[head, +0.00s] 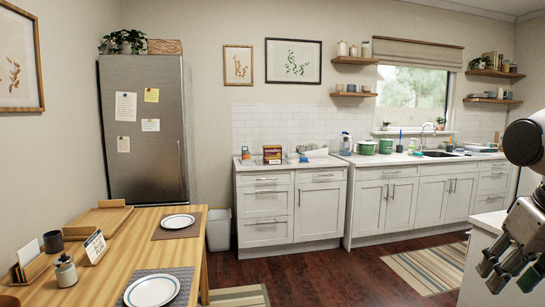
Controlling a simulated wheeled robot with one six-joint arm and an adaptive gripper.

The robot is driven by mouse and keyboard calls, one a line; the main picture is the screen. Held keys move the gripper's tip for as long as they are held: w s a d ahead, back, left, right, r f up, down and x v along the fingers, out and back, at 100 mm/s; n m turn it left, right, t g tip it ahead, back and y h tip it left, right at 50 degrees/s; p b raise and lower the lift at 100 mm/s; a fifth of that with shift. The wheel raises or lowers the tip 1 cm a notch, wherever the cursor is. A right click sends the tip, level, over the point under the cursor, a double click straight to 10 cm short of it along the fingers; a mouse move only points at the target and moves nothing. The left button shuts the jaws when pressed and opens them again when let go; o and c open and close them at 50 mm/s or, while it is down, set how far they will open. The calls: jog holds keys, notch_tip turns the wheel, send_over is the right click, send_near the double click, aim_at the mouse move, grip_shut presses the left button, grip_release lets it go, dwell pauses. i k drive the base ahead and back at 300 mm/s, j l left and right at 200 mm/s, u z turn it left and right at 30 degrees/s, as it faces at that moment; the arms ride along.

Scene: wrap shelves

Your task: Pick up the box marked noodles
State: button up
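A small dark red and yellow box (272,155) stands on the left white counter (290,165) against the back wall; its lettering is too small to read, so I cannot tell whether it is marked noodles. My gripper (507,279) is at the right edge of the head view, far from that box and close to me. Its fingers look spread with a gap between them, and I see nothing in them. Part of my arm is cut off by the picture's edge.
A wooden table (185,222) with plates fills the left foreground. A steel fridge (146,130) and a bin (218,230) stand behind it. An orange and blue bottle (245,153) is beside the box. The dark floor (325,275) is partly clear; rugs lie on it.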

aim_at(270, 151)
jog(key=i+u, duration=0.2)
jog(key=u, duration=0.25)
jog(key=i, duration=4.25)
jog(key=i+z, duration=0.2)
jog(key=i, duration=0.25)
jog(key=i+j+z, duration=0.15)
jog(key=i, duration=0.25)
jog(key=i+j+z, duration=0.2)
jog(key=i, duration=0.25)
